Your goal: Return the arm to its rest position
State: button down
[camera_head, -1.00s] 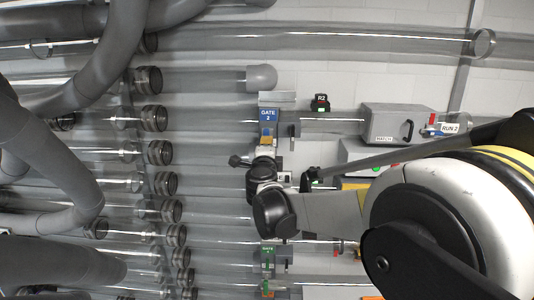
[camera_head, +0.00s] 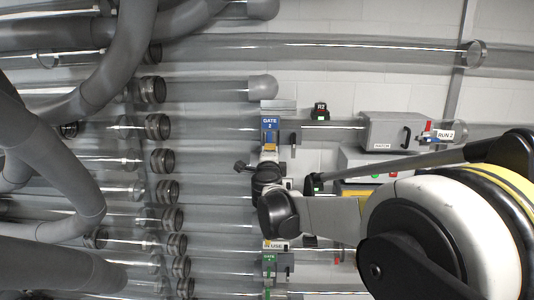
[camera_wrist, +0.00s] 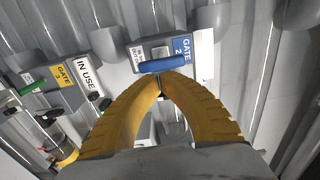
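My arm reaches in from the right in the head view, its large white and black joint (camera_head: 430,220) in front. The forearm runs left to the wrist (camera_head: 268,180), just below the blue GATE 2 plate (camera_head: 270,124). In the wrist view the two yellow fingers of my gripper (camera_wrist: 160,82) curve together and their tips meet. The blue handle (camera_wrist: 162,64) of GATE 2 lies just beyond the tips. I see nothing held between them, and whether they touch the handle is unclear.
Clear tubes with grey collars (camera_head: 157,127) and thick grey hoses (camera_head: 110,75) fill the left. A grey box (camera_head: 393,131) with a RUN 2 tag (camera_head: 444,135) stands right of the gate. An IN USE sign (camera_wrist: 87,76) sits beside the yellow GATE 3 label (camera_wrist: 63,75).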

jog(key=s+b, duration=0.1)
jog(key=s, duration=0.9)
jog(key=s+d+f+n+g+y+b, duration=0.3)
jog(key=s+f+n+y+b, duration=0.3)
jog(key=s+f+n+b, duration=0.65)
jog(key=s+d+f+n+g+h+b, duration=0.2)
jog(key=s+d+f+b, duration=0.4)
jog(key=s+f, duration=0.6)
jog(key=s+d+f+n+g+h+b, duration=0.3)
jog(key=s+d+f, duration=0.7)
jog(key=f, duration=0.8)
jog(key=s+n+g+b, duration=0.1)
jog(key=s+g+b, duration=0.1)
jog(key=g, duration=0.1)
jog(key=shift+s+b, duration=0.3)
jog(key=shift+b, duration=0.05)
